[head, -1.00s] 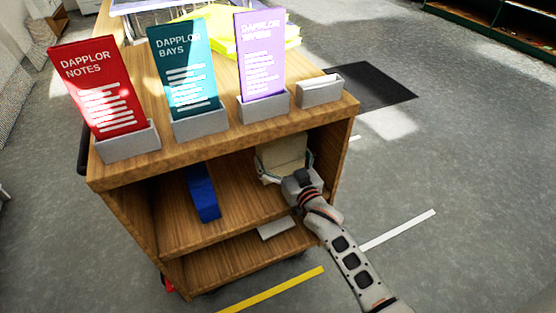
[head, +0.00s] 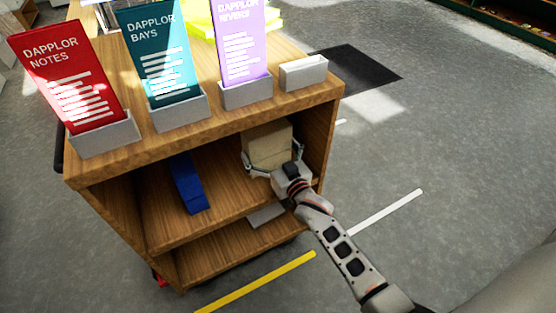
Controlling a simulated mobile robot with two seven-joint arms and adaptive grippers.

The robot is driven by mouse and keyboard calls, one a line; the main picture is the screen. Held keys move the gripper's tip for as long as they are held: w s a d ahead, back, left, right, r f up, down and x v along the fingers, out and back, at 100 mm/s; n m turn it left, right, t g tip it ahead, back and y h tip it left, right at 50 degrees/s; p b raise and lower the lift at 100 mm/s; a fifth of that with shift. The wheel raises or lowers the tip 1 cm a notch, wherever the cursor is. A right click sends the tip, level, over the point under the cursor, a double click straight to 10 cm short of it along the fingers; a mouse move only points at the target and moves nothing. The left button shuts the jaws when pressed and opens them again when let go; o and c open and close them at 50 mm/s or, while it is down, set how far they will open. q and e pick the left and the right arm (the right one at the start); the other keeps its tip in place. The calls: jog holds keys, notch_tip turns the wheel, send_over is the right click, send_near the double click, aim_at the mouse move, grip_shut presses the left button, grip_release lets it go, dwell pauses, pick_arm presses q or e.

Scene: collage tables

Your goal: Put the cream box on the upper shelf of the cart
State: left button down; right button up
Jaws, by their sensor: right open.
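The cream box (head: 268,144) is on the upper shelf (head: 160,224) of the wooden cart, towards the right side wall, beneath the cart's top. My right gripper (head: 273,161) reaches in from the front right, with its fingers open at the left and right sides of the box. I cannot tell whether the fingers touch it. The box's lower front is hidden by the gripper. My left gripper is not in view.
A blue object (head: 187,183) lies left of the box on the same shelf. A grey item (head: 266,214) is on the lower shelf. The cart top holds red (head: 67,82), teal (head: 158,55) and purple (head: 240,42) signs in grey holders, and an empty grey holder (head: 303,73).

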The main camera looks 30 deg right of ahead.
jog(key=s+p, duration=0.1)
jog(key=s, duration=0.4)
jog(key=s+p, duration=0.1)
jog(key=s, duration=0.4)
jog(key=shift+d+r, duration=0.15)
jog(key=shift+s, duration=0.6)
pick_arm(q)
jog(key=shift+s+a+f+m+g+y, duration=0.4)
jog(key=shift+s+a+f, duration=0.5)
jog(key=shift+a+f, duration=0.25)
pick_arm(e)
jog(key=shift+s, duration=0.1)
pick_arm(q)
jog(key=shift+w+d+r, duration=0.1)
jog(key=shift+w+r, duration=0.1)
